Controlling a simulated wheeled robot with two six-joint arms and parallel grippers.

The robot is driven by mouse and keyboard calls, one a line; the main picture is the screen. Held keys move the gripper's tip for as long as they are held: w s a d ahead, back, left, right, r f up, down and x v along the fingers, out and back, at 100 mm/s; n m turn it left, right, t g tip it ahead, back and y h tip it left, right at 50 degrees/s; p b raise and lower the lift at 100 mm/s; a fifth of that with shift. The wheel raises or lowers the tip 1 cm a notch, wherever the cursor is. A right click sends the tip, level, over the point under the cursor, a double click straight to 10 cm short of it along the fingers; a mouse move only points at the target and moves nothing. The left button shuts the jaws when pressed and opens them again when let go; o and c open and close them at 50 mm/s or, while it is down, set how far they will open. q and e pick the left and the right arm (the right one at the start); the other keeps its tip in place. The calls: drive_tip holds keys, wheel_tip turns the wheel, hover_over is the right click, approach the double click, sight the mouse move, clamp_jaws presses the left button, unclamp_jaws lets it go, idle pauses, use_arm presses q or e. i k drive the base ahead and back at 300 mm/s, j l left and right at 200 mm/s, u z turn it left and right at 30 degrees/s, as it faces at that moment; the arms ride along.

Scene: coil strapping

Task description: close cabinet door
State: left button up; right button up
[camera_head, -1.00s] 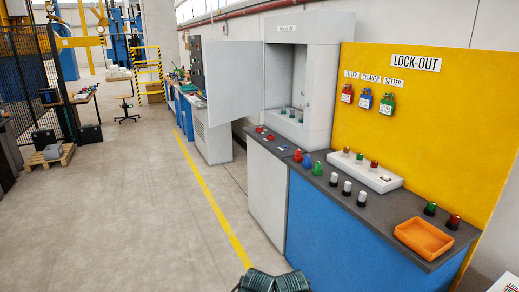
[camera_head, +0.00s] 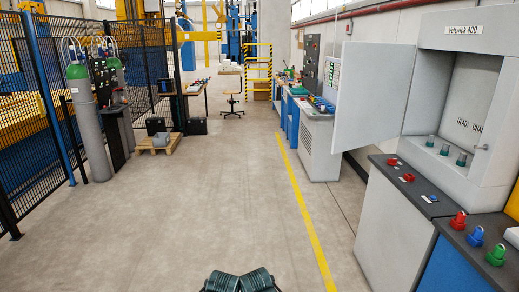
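The cabinet (camera_head: 434,126), a light grey housing labelled "Voltwick 400", stands at the right on a grey base. Its door (camera_head: 369,98) is swung wide open, hinged on the cabinet's left side and reaching out toward the left. A small handle-like part (camera_head: 480,147) shows at the right of the opening. Neither gripper shows. Only dark ribbed parts at the bottom edge, which seem to be mine, are in view.
A counter (camera_head: 410,188) with red buttons and red, blue and green padlocks fronts the cabinet. A grey control console (camera_head: 320,145) stands beyond the door. Gas cylinders (camera_head: 89,125) and a black mesh fence are at the left. A pallet (camera_head: 156,152) lies further back. The middle floor is clear.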

sight(374, 80)
drive_tip(key=i+z, duration=0.1)
drive_tip(key=i, duration=0.45)
drive_tip(key=i+j+z, duration=0.1)
drive_tip(key=i, duration=0.45)
drive_tip(key=i+j, duration=0.15)
drive_tip(key=i, duration=0.4)
drive_tip(key=i+j+z, duration=0.1)
drive_tip(key=i+z, duration=0.35)
drive_tip(key=i+j+z, duration=0.25)
drive_tip(key=z, duration=0.2)
drive_tip(key=i+j+z, duration=0.6)
drive_tip(key=j+z, duration=0.25)
drive_tip(key=i+j+z, duration=0.2)
drive_tip(key=j, duration=0.15)
drive_tip(key=j+z, duration=0.2)
drive_tip(key=j, duration=0.15)
drive_tip(key=i+j+z, duration=0.2)
drive_tip(key=j, duration=0.2)
drive_tip(key=k, duration=0.1)
